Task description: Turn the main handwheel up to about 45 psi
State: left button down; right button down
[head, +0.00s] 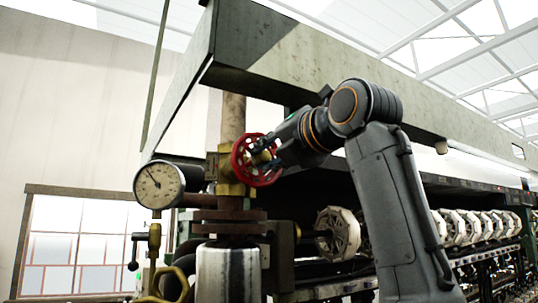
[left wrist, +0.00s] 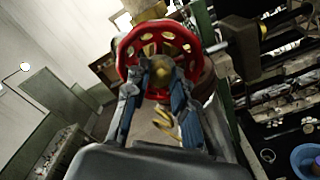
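The red main handwheel (head: 243,171) with a brass hub stands on the valve at the top of the pipe. It also fills the upper middle of the left wrist view (left wrist: 126,52). My left gripper (head: 265,155) is at the wheel's face, coming from the right. In the left wrist view its two fingers (left wrist: 161,68) are spread, one on each side of the hub; firm contact is not clear. The round white pressure gauge (head: 157,185) is left of the valve. Its needle points to the upper left; the numbers are too small to read. My right gripper is not in view.
A large beam (head: 300,52) runs above my arm. The steel cylinder (head: 227,272) and rusty flange (head: 229,228) stand below the wheel. A row of pale reels (head: 338,234) lies behind and right. A blue basin (left wrist: 307,159) shows at lower right in the wrist view.

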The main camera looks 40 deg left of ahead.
pick_arm(q)
jog(key=shift+r+n+p, duration=0.15)
jog(key=shift+n+p, duration=0.55)
jog(key=shift+n, duration=0.5)
jog(key=n, duration=0.1)
jog(key=n+p, duration=0.1)
jog(key=shift+d+n, duration=0.3)
jog(key=shift+n, duration=0.1)
jog(key=shift+w+d+n, duration=0.15)
jog(key=shift+n, duration=0.55)
jog(key=n+p, duration=0.1)
jog(key=n, duration=0.4)
jog(key=shift+a+n+p, duration=0.2)
jog(key=shift+n+p, duration=0.1)
jog(key=shift+p, duration=0.1)
jog(key=shift+f+n, duration=0.2)
jog(key=shift+n, duration=0.5)
jog(key=shift+a+n, duration=0.15)
jog(key=shift+n, duration=1.15)
jog(key=c, duration=1.2)
grip_release()
